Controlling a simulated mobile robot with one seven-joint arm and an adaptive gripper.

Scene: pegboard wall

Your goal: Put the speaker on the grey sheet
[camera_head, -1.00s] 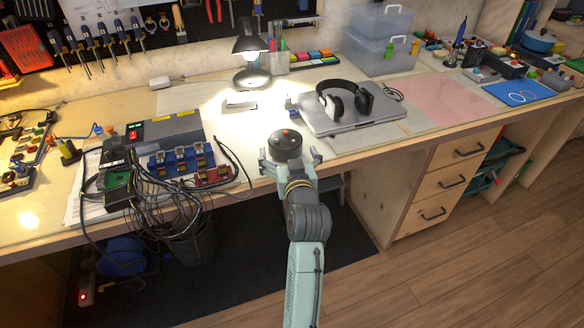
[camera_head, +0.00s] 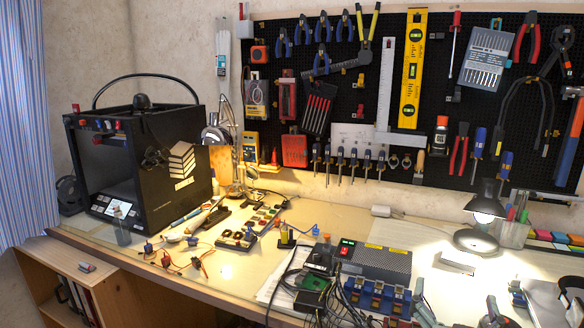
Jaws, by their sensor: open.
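The rest of the gripper and the arm are below the frame. The finger is over the front of the lit workbench (camera_head: 445,290), with nothing visibly held in it. I cannot make out a speaker in this view.
A black 3D printer (camera_head: 150,160) stands at the left. A desk lamp (camera_head: 480,238) lights the bench. A grey power box (camera_head: 374,261), cables and clamps crowd the front. Headphones (camera_head: 573,303) are cut off at the right. A tool pegboard (camera_head: 345,95) covers the wall.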

